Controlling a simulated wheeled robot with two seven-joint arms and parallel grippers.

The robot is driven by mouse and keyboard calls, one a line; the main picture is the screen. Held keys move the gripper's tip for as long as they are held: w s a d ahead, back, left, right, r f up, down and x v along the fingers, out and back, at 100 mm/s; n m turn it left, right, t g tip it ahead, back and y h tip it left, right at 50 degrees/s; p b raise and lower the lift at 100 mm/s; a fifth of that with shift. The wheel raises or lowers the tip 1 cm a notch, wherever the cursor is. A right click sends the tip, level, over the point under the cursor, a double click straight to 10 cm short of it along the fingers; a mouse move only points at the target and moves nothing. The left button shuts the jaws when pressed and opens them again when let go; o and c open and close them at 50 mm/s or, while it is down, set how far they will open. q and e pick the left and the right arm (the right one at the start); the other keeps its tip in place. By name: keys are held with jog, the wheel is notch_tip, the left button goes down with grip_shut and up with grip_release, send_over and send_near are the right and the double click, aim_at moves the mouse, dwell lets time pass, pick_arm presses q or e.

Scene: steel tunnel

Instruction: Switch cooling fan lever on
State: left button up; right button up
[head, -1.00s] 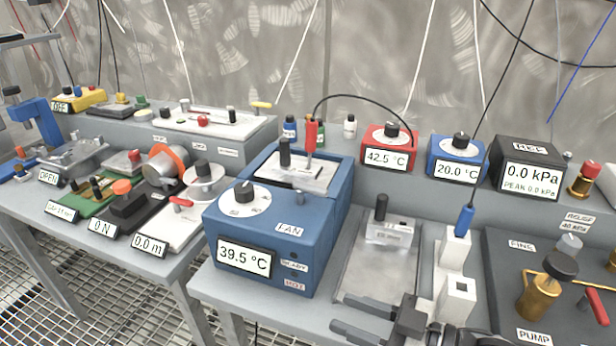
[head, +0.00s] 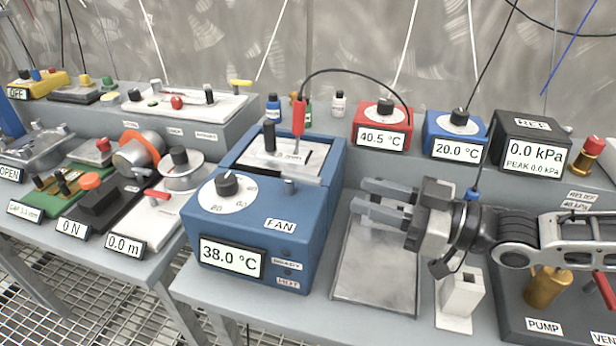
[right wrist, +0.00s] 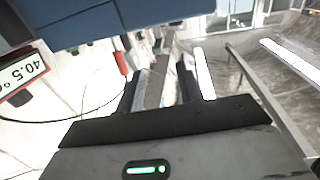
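The blue bath unit (head: 255,235) stands left of centre in the head view. Its display reads 38.0 °C. A small grey lever (head: 290,187) stands on its top near the right edge, just above the FAN label (head: 280,225). My right gripper (head: 364,194) is to the right of the unit, apart from the lever, with its fingers pointing left toward the unit. The fingers are apart and no held object shows between them. In the right wrist view the same gripper (right wrist: 160,85) also shows a gap between its fingers. My left gripper is not in view.
A metal tray (head: 375,270) lies below my right gripper. A red probe (head: 299,118) with a black cable rises from the unit beside a black knob (head: 268,135). A red controller (head: 382,138) and blue controller (head: 457,150) stand behind. My right arm covers part of the pump board.

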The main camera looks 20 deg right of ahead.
aim_at(321, 183)
jog(key=p+x, duration=0.1)
jog(key=x, duration=1)
grip_shut()
